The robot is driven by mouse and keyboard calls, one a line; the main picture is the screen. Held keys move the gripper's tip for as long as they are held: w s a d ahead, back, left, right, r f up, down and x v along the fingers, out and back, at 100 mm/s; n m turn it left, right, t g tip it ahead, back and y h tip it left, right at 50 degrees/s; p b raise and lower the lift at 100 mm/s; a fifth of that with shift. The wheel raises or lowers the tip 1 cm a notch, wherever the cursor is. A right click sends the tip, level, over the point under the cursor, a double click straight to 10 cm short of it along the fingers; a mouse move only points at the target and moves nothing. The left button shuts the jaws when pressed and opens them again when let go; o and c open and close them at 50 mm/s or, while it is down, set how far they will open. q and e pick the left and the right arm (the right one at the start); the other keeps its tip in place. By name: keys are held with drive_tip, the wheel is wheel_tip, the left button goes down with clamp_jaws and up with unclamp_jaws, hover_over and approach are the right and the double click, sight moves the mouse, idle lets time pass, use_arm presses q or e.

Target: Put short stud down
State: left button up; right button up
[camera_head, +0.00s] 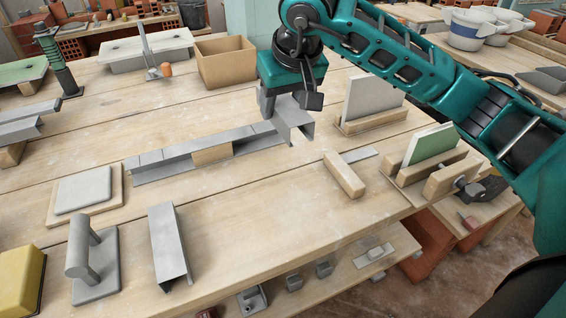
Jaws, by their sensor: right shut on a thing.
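My right gripper (288,98) is shut on a short grey metal stud (296,121), a folded channel piece, at the right end of a long low metal rail. The held stud is close to the table top (270,205); I cannot tell whether it touches the table or the rail. The long metal rail (165,163) lies across the table with a wooden block (212,154) at its middle. Another short grey stud (168,245) lies on the table at the front left. My left gripper is not in view.
A wooden bar (344,175) lies right of the rail. Upright boards in wooden holders, one white (374,97) and one green (428,145), stand farther right. A cardboard box (225,63) stands behind. A trowel-like float (95,262) sits front left. The front middle is clear.

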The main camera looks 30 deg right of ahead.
wheel_tip(320, 180, down, 8)
drive_tip(key=shift+f+b, duration=0.15)
drive_tip(key=shift+b, duration=0.3)
drive_tip(key=shift+f, duration=0.5)
wheel_tip(320, 180, down, 4)
drive_tip(key=shift+f+b, duration=0.1)
drive_tip(key=shift+b, duration=0.25)
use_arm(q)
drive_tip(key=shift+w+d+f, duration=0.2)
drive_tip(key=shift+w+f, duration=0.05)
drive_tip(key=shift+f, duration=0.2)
use_arm(e)
drive_tip(key=shift+f, duration=0.1)
drive_tip(key=o, duration=1.1)
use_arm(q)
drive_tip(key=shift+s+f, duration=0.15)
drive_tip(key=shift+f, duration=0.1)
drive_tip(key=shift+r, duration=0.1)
